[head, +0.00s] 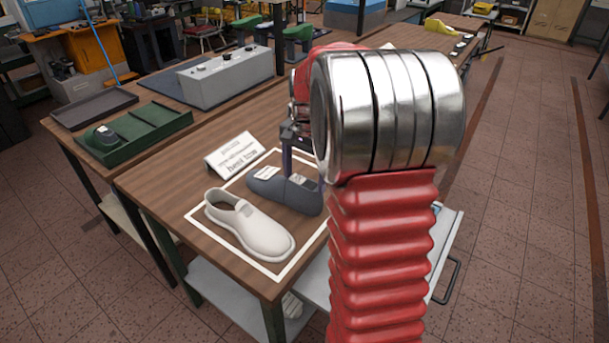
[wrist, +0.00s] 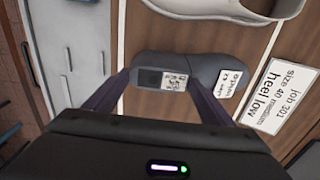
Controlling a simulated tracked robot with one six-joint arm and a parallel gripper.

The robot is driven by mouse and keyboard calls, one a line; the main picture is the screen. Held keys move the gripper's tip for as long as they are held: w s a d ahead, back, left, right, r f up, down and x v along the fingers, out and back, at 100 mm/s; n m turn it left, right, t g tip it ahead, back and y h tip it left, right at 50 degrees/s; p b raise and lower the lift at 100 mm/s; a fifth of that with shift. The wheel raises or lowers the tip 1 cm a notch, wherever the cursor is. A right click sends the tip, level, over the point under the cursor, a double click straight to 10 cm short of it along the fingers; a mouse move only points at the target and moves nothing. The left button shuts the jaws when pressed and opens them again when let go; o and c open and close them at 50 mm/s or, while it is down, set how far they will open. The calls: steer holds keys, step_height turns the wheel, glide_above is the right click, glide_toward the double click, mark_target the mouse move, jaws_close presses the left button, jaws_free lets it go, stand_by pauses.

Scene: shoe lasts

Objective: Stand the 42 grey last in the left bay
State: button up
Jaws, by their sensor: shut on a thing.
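The grey last (head: 283,192) lies on its side or sole inside a white-outlined rectangle on the wooden bench; I cannot tell which. It carries white labels, too small to read surely, and also shows in the wrist view (wrist: 205,73). My gripper (wrist: 160,86) is shut on it, one finger at either side of its labelled part. In the head view my gripper (head: 288,160) comes down on the last from above, partly hidden by my arm. A green tray (head: 165,134) with bays stands at the bench's far left.
A white shoe (head: 245,222) lies just in front of the last. A card (head: 235,152) behind it reads job 301, size 40 medium, heel low. A grey box with knobs (head: 225,78) and a dark tray (head: 93,108) stand farther back. Bare bench lies between card and green tray.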

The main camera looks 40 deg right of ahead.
stand_by(0.4)
steer(key=o, duration=2.1)
steer(key=shift+f, duration=0.1)
steer(key=shift+o, duration=0.2)
step_height(320, 180, up, 14)
steer(key=shift+s+d, duration=0.15)
steer(key=shift+s, duration=0.1)
steer(key=shift+f, duration=0.15)
